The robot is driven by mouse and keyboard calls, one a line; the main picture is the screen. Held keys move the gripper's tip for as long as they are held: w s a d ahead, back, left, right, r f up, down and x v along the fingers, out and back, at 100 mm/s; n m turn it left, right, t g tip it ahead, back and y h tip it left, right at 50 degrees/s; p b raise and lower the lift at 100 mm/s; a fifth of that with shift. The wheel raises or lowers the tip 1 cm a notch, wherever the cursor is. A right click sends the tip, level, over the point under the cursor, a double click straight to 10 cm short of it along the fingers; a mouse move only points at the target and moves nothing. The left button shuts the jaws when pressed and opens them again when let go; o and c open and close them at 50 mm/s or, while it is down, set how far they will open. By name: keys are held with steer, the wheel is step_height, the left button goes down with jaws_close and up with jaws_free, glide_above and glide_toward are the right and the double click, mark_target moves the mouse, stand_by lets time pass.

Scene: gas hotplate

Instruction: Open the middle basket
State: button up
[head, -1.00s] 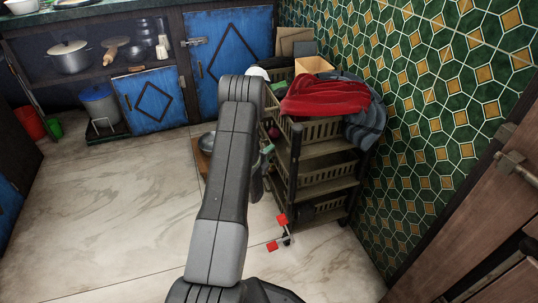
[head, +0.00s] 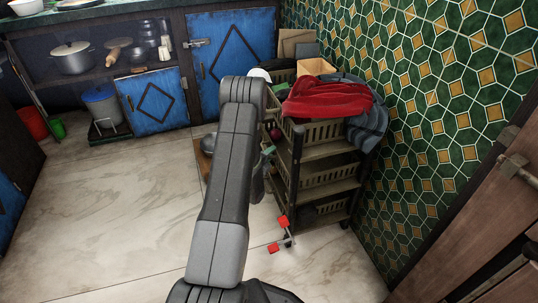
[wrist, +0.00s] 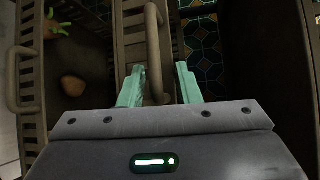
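A dark rolling cart with three slatted tiers stands against the tiled wall. Its middle basket (head: 327,172) lies between the top basket (head: 326,131) and the bottom basket (head: 322,209). In the head view my arm hides most of my gripper; only a bit of teal fingertip (head: 267,150) shows at the cart's left side. In the wrist view my gripper (wrist: 160,70) is open, with its teal fingers on either side of the lower part of a bar handle (wrist: 153,38). I cannot tell which basket this handle belongs to, or whether the fingers touch it.
A red cloth (head: 325,99) and a dark grey cloth (head: 367,124) lie on the cart. The wrist view shows another basket handle (wrist: 14,82) and a potato-like item (wrist: 74,86) at left. Blue cabinets (head: 154,101) stand behind. The floor (head: 110,210) at left is clear.

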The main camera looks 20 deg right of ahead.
steer(key=shift+s+d+f, duration=0.1)
steer(key=shift+s, duration=0.05)
steer(key=s+v, duration=0.1)
steer(key=v, duration=1.4)
steer(key=shift+s+p, duration=0.3)
steer(key=shift+s, duration=0.05)
stand_by(0.6)
steer(key=shift+d, duration=0.15)
steer(key=p+v, duration=0.3)
steer(key=v, duration=1.1)
steer(key=shift+s+d, duration=0.1)
steer(key=shift+d, duration=0.1)
stand_by(0.5)
